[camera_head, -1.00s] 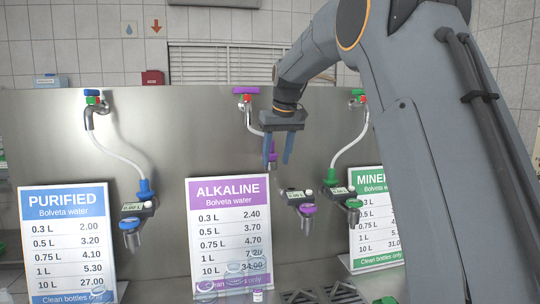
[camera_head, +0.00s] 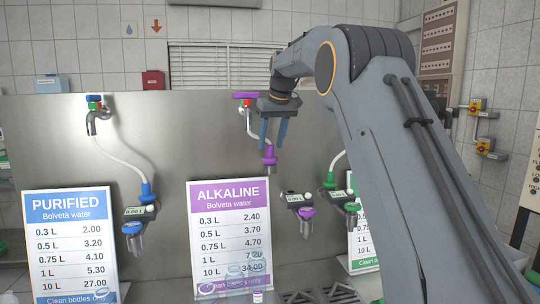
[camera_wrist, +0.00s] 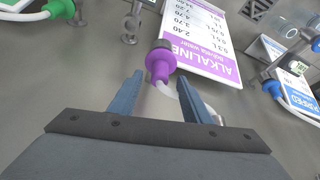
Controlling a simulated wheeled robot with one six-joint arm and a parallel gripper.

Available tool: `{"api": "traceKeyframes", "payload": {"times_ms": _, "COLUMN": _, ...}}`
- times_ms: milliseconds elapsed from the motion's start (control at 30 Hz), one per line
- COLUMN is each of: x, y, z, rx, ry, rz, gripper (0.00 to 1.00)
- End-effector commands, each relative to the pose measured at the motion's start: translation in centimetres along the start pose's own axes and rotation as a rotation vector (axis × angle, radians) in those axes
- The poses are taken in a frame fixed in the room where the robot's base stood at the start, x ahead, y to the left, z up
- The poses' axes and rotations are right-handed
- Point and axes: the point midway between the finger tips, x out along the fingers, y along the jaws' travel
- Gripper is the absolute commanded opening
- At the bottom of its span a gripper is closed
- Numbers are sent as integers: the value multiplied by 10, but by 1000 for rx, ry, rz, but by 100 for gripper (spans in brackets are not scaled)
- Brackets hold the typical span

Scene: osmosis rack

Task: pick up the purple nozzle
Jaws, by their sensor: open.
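The purple nozzle (camera_head: 269,157) hangs on a white hose from the middle tap, in front of the steel panel. In the wrist view the nozzle (camera_wrist: 161,62) is upright in the picture, just beyond the fingertips and roughly between them. My gripper (camera_head: 272,143) points down with two blue fingers spread; in the head view the fingertips are near the nozzle's top. In the wrist view my gripper (camera_wrist: 156,78) is open, with the white hose (camera_wrist: 166,90) running between the fingers. I cannot tell whether a finger touches the nozzle.
The purple-topped dispenser holder (camera_head: 306,213) is below right. The blue nozzle (camera_head: 146,191) and green nozzle (camera_head: 330,181) hang at either side. The Alkaline price sign (camera_head: 229,232) stands below left. The steel panel (camera_head: 200,130) is close behind.

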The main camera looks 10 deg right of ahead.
Motion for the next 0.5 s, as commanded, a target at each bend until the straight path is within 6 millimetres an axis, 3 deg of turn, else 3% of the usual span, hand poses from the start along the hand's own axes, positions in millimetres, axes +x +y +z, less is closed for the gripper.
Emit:
{"api": "traceKeyframes", "payload": {"times_ms": 233, "x": 24, "y": 0, "z": 0, "rx": 0, "ry": -1, "rz": 0, "gripper": 44}}
{"api": "traceKeyframes", "payload": {"times_ms": 500, "x": 28, "y": 1, "z": 0, "rx": 0, "ry": 0, "rz": 0, "gripper": 44}}
